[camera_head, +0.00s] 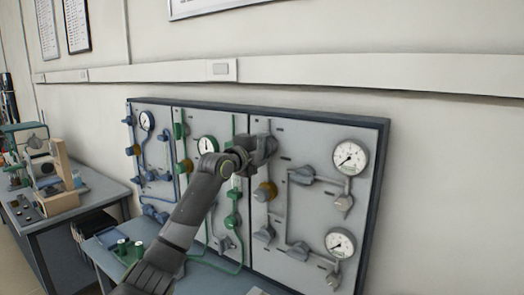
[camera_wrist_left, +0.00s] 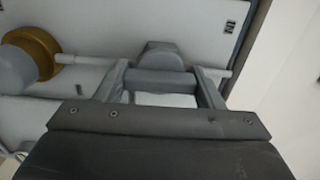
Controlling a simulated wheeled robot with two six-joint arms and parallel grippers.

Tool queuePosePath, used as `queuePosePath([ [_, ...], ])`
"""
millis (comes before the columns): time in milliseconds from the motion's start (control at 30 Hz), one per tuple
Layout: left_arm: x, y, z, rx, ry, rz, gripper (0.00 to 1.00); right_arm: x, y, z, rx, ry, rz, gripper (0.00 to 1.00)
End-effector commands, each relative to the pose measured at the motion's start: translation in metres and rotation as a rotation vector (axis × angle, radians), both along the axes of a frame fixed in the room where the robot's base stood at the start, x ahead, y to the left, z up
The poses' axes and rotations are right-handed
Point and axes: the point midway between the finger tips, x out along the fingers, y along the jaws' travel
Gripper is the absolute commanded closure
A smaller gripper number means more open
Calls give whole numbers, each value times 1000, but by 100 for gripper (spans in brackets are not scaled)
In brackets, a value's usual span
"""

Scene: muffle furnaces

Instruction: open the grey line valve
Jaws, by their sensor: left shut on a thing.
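The grey line runs on the right-hand section of the wall panel (camera_head: 312,140), with grey pipes, grey valves and two gauges. My left gripper (camera_head: 264,148) is at the upper left of this section and hides most of what it holds in the head view. In the left wrist view, its two fingers are on either side of a grey valve handle (camera_wrist_left: 160,55), and the gripper is shut on it. A thin pipe shows to the right of the handle. A brass-collared fitting (camera_wrist_left: 38,52) is to its left. My right gripper is not in view.
A grey valve (camera_head: 302,175) and two round gauges (camera_head: 350,157) sit to the right of my gripper. Green and blue line sections lie to the left. A bench with equipment (camera_head: 55,175) stands at far left.

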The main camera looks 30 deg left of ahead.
Motion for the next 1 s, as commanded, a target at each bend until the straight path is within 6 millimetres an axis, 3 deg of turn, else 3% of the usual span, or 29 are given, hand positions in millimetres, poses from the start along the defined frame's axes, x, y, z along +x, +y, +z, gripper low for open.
queuePosePath([
  [567,0,0,-1,38,-2,0,61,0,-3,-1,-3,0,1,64],
  [600,0,0,-1,38,-2,0,37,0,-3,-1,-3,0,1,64],
  [767,0,0,-1,37,-3,0,16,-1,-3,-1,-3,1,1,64],
  [1000,0,0,-1,35,-4,0,16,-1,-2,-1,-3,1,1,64],
])
